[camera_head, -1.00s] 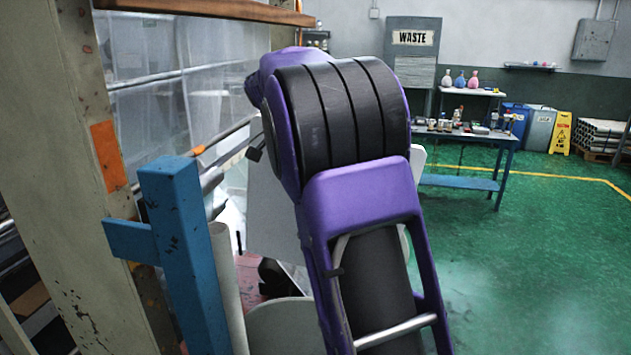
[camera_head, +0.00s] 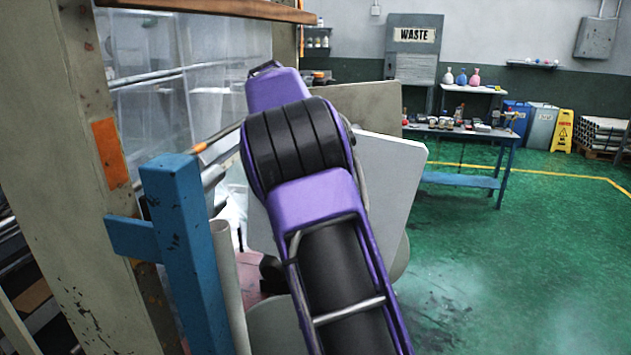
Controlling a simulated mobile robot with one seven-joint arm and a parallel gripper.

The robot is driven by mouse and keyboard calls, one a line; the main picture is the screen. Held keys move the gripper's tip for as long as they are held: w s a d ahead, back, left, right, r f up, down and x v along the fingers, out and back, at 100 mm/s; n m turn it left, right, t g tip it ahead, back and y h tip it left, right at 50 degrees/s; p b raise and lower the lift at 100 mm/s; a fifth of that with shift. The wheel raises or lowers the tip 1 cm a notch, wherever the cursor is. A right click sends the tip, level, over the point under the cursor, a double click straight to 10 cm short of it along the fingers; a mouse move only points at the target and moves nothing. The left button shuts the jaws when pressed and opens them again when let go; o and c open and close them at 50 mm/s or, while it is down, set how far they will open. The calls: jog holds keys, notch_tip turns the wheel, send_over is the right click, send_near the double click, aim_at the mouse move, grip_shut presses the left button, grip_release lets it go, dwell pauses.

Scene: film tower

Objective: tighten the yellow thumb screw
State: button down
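The yellow thumb screw does not show in the head view. My purple and black arm fills the middle of the picture and reaches away from me. My gripper does not show; it is out of sight beyond or behind the arm. Whether it touches or holds anything cannot be seen.
A blue post with a side bracket (camera_head: 178,240) stands close on the left, beside a worn cream column (camera_head: 62,150). Pale panels (camera_head: 392,180) stand behind my arm. A blue workbench (camera_head: 455,180) with small items is farther back. The green floor (camera_head: 540,260) at right is clear.

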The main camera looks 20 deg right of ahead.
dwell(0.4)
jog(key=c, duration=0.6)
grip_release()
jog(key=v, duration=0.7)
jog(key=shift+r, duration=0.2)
